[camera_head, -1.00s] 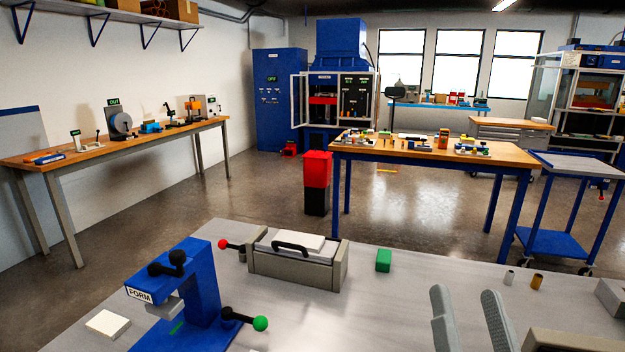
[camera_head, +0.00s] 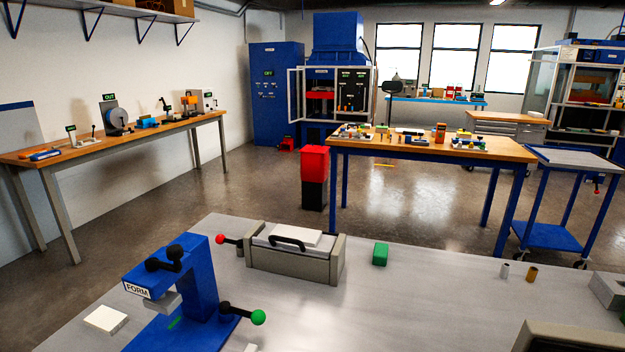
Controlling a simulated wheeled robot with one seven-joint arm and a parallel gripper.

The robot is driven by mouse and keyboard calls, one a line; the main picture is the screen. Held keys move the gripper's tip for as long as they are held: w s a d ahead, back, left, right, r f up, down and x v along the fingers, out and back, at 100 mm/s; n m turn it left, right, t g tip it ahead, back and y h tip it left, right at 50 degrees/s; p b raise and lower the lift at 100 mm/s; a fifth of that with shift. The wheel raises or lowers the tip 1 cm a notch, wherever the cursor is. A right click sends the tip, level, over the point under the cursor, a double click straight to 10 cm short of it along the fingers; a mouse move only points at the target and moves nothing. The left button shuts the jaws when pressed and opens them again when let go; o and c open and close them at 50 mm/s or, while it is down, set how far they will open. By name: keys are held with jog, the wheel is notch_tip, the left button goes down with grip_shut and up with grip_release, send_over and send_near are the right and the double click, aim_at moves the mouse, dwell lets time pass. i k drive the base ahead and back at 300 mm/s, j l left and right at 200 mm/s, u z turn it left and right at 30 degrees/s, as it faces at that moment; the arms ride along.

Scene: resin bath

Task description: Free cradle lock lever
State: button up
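No lever carries a readable cradle-lock label, so I cannot tell which one is the cradle lock lever. A red-knobbed lever (camera_head: 228,240) sticks out at the left end of a grey box-shaped bath (camera_head: 292,267). The bath has a pale lid (camera_head: 296,237) with a black handle on top. A green-knobbed lever (camera_head: 243,314) sticks out to the right from the base of the blue FORM press (camera_head: 203,280). A black-knobbed handle (camera_head: 165,259) sits on top of that press. My gripper is not in view.
A green block (camera_head: 380,254), two small cylinders (camera_head: 518,272) and a grey block (camera_head: 608,291) stand on the grey bench (camera_head: 420,310). A white slab (camera_head: 105,320) lies left of the press. A grey-brown body fills the lower right corner. The bench middle is clear.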

aim_at(220, 240)
jog(key=i+j, duration=0.15)
jog(key=j, duration=0.35)
jog(key=i+j+u, duration=0.1)
jog(key=j, duration=0.4)
jog(key=i+j, duration=0.2)
jog(key=j, duration=0.3)
jog(key=i+j+u, duration=0.15)
jog(key=j, duration=0.35)
jog(key=i+j, duration=0.2)
jog(key=j, duration=0.25)
jog(key=i+j+u, duration=0.1)
jog(key=j, duration=0.35)
jog(key=i+j, duration=0.25)
jog(key=j, duration=0.2)
jog(key=i+j+u, duration=0.1)
jog(key=j, duration=0.35)
jog(key=i, duration=0.1)
